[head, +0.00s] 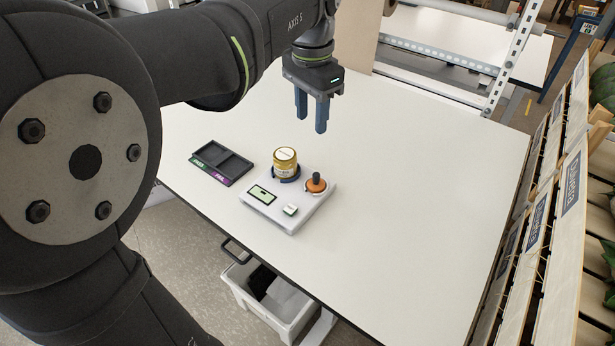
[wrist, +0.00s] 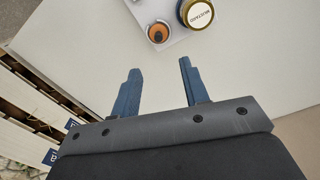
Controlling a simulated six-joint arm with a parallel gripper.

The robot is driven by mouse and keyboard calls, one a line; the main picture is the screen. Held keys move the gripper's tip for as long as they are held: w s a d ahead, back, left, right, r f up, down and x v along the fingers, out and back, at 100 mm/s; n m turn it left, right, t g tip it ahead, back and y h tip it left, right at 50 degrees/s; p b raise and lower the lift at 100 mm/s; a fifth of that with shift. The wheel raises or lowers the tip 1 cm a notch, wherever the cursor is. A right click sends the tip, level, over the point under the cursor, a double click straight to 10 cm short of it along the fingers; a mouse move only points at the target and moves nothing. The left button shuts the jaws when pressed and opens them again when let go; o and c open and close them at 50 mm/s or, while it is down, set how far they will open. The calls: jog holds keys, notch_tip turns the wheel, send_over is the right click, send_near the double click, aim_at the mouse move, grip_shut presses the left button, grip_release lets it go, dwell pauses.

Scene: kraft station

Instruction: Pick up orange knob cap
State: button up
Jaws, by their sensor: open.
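The orange knob cap (head: 316,186) has a dark upright knob and sits on a round pale seat at the right side of a white device (head: 291,214) on the table. In the wrist view the orange knob cap (wrist: 158,34) shows near the top, beyond the fingertips. My gripper (head: 311,126) hangs above the table, fingers pointing down, behind and above the device in the head view. In the wrist view my gripper (wrist: 159,64) has its blue fingers wide apart with nothing between them.
A gold-lidded jar (head: 285,163) stands on the device close to the cap, in a blue ring. A dark two-compartment tray (head: 222,163) lies to the left. The white table (head: 420,190) is clear to the right. Slatted crates (head: 560,220) line the right edge.

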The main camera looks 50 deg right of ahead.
send_over(315, 174)
jog(key=f, duration=1.1)
jog(key=shift+w+a+f, duration=0.1)
jog(key=shift+w+a, duration=0.15)
jog(key=shift+a, duration=0.1)
jog(key=f, duration=0.5)
jog(key=shift+s+d+f, duration=0.1)
jog(key=shift+s+d, duration=0.2)
jog(key=shift+s, duration=0.05)
jog(key=c, duration=0.7)
